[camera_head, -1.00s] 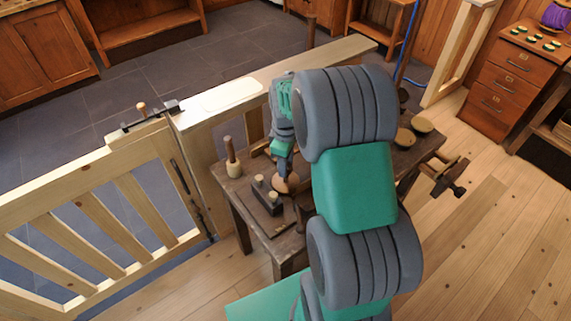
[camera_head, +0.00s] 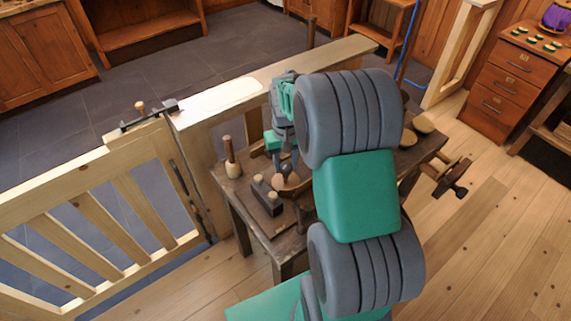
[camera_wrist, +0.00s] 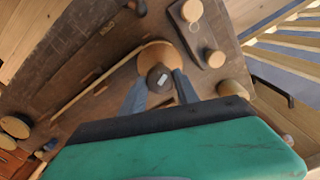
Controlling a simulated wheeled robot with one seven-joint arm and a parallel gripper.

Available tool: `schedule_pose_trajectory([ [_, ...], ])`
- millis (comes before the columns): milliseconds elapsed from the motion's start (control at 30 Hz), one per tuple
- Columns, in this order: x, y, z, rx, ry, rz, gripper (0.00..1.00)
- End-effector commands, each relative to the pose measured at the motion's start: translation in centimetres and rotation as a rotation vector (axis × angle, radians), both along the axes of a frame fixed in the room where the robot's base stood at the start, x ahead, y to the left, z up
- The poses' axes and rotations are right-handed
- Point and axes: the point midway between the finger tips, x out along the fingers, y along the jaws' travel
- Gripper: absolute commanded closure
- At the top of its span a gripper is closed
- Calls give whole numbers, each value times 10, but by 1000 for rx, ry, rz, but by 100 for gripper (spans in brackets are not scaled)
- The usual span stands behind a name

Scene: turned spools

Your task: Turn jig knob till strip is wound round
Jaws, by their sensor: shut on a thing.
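The jig's dark round knob (camera_wrist: 160,77) stands on a round wooden disc (camera_wrist: 157,53) in the wrist view. My gripper (camera_wrist: 160,88) is shut on the knob, with one finger on each side. In the head view my gripper (camera_head: 285,166) comes down over the disc (camera_head: 292,186) on the workbench. A thin pale strip (camera_wrist: 95,84) runs straight from the disc toward the lower left in the wrist view. I cannot tell how much of it lies around the disc, since my fingers and wrist hide part of the rim.
A wooden gate (camera_head: 100,215) and a low partition stand to the left.

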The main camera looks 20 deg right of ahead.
Motion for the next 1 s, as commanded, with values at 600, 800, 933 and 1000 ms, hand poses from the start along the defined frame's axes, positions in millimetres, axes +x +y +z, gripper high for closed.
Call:
schedule_pose_trajectory([
  [600,0,0,0,0,-1,-585,100],
  [800,0,0,0,-1,-1,-775,100],
  [933,0,0,0,-1,-1,-898,100],
  [1000,0,0,0,-1,-1,-965,100],
])
